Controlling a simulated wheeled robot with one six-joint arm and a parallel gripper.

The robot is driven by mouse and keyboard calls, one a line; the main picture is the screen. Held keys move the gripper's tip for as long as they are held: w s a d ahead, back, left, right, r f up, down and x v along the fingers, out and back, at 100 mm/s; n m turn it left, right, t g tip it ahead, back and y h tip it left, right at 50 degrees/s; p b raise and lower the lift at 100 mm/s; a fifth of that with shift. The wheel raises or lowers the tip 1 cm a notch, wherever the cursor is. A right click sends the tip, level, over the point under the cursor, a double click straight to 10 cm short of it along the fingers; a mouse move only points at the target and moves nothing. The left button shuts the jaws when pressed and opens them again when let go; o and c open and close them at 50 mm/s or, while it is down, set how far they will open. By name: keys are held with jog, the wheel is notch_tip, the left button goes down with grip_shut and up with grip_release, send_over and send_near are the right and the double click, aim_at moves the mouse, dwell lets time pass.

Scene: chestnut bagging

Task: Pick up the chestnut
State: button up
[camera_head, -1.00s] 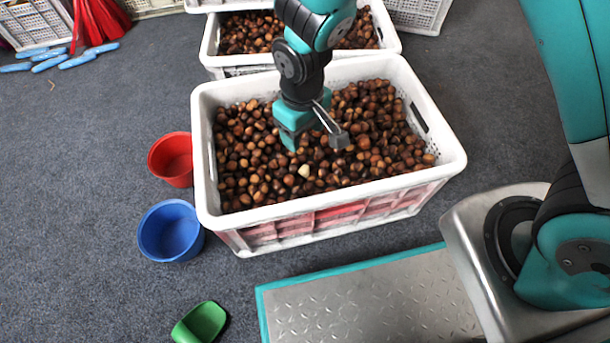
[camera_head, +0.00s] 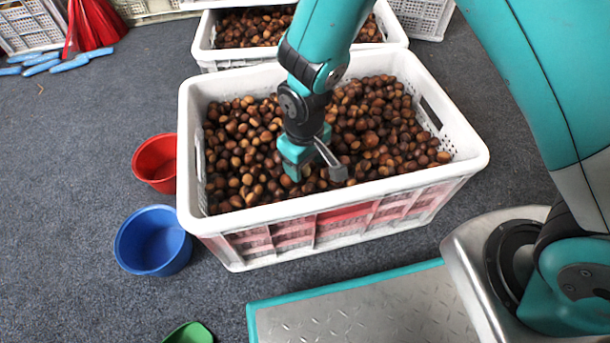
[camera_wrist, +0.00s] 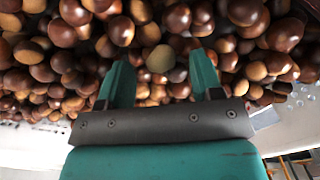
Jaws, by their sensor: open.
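Many brown chestnuts (camera_head: 245,150) fill the white crate (camera_head: 340,205) in the head view. My gripper (camera_head: 315,174) is open and points down, close above or at the chestnuts near the crate's near wall. In the wrist view my gripper's two green fingers (camera_wrist: 161,78) stand apart with nothing held between them. A dull greenish-tan chestnut (camera_wrist: 160,58) lies just ahead of the gap, among darker glossy ones. The gripper hides the chestnuts right below it in the head view, so I cannot tell whether the fingertips touch any.
A red bucket (camera_head: 155,163) and a blue bucket (camera_head: 153,241) stand left of the crate. A second chestnut crate (camera_head: 207,52) is behind. The crate's near wall is close to the gripper.

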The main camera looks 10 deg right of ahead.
jog(key=shift+f, duration=0.45)
jog(key=shift+r, duration=0.1)
jog(key=c, duration=1)
jog(key=shift+o, duration=0.2)
jog(key=shift+r, duration=0.1)
